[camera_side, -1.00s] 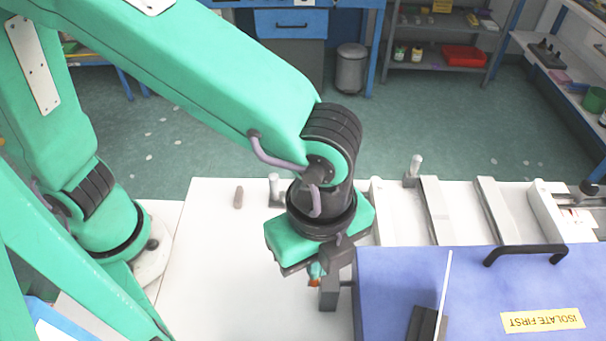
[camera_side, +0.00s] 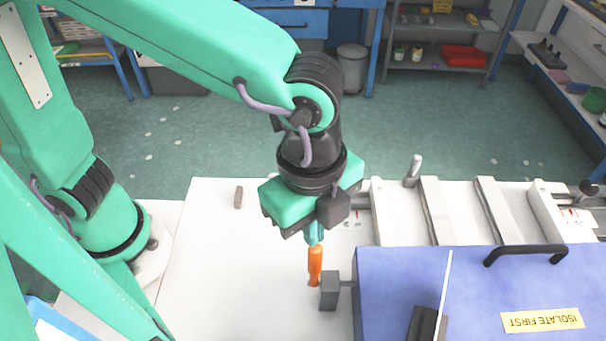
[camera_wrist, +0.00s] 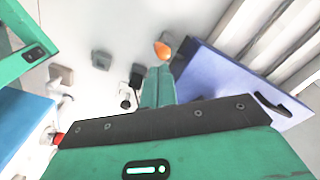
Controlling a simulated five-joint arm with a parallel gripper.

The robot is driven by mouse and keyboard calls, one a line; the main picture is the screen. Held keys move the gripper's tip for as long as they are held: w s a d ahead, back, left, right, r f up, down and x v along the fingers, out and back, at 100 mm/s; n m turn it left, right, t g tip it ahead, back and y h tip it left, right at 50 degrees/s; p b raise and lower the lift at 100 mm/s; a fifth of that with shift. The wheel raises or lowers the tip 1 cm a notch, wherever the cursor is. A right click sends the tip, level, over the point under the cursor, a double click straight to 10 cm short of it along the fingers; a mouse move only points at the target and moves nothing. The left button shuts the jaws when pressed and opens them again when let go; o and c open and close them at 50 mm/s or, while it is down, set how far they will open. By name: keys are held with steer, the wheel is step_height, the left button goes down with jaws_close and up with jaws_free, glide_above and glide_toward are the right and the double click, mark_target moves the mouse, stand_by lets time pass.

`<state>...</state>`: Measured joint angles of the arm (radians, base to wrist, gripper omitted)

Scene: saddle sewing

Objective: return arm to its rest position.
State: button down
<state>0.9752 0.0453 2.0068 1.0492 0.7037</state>
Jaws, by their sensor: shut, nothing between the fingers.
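My gripper (camera_side: 314,238) is above the white table (camera_side: 230,270), left of the blue-violet housing (camera_side: 400,275). Its teal fingers are shut with nothing between them. They also show in the wrist view (camera_wrist: 158,80). An upright orange piece (camera_side: 315,266) stands just below the fingertips in the side view. In the wrist view its orange end (camera_wrist: 162,50) is just past the fingertips. I cannot tell whether a small gap separates them.
A grey block (camera_side: 329,290) juts from the housing, close beside the orange piece. The housing has a black handle (camera_side: 525,254). White rails (camera_side: 437,212) and an upright grey post (camera_side: 413,170) stand behind it. The table's left part is largely clear.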

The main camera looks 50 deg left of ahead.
steer(key=w+a+r+n+t, duration=0.1)
steer(key=w+a+r+n, duration=0.3)
steer(key=a, duration=0.5)
steer(key=s+a+r+n+t, duration=0.1)
steer(key=a+n+t, duration=0.3)
steer(key=a+n, duration=1.1)
steer(key=s+a, duration=0.1)
steer(key=a, duration=0.5)
steer(key=shift+a+r, duration=0.15)
steer(key=shift+a, duration=0.05)
